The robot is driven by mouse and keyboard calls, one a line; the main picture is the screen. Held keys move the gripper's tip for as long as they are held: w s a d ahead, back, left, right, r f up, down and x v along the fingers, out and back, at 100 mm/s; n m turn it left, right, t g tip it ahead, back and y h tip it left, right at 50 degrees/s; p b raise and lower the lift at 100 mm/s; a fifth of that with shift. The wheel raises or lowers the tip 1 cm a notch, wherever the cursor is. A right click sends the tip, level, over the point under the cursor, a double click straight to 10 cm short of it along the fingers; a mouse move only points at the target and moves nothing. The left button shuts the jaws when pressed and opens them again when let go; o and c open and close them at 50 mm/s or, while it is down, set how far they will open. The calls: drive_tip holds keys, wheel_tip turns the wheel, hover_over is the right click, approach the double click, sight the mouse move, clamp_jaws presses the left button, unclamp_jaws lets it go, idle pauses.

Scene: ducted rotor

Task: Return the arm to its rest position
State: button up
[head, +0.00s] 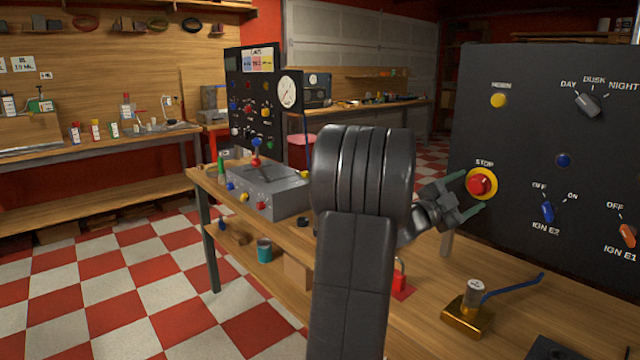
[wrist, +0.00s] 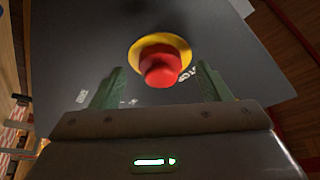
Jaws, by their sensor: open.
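My arm rises in the middle of the head view, and its forearm hides part of the bench. My gripper (head: 476,192) points right at the dark control panel (head: 540,130), close to the red STOP button (head: 480,184) with its yellow ring. Its two green fingers are apart and empty. I cannot tell whether a finger touches the button or panel.
The panel also carries a blue IGN E2 switch (head: 547,212), an orange IGN E1 switch (head: 627,235) and a DAY/DUSK/NIGHT knob (head: 588,104). A brass valve with a blue lever (head: 468,316), a red padlock (head: 399,276) and a grey control box (head: 268,190) stand on the bench.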

drive_tip(key=shift+x, duration=1.1)
drive_tip(key=shift+s+f+n, duration=0.15)
drive_tip(key=shift+n, duration=0.55)
drive_tip(key=n+t+p, duration=0.1)
drive_tip(key=n+t, duration=0.1)
drive_tip(key=n, duration=0.1)
drive_tip(key=shift+s, duration=0.1)
drive_tip(key=n+t+p, duration=0.1)
drive_tip(key=n+p, duration=0.1)
drive_tip(key=n+t+y+p, duration=0.1)
drive_tip(key=n, duration=0.2)
drive_tip(key=shift+s+d+t+p, duration=0.1)
drive_tip(key=shift+s+t+p, duration=0.1)
drive_tip(key=shift+t+p, duration=0.15)
drive_tip(key=b+v, duration=0.2)
drive_tip(key=v, duration=1.1)
drive_tip(key=shift+a+f+n, duration=0.2)
drive_tip(key=shift+a+n, duration=0.1)
drive_tip(key=shift+a, duration=0.05)
drive_tip(key=shift+s, duration=0.1)
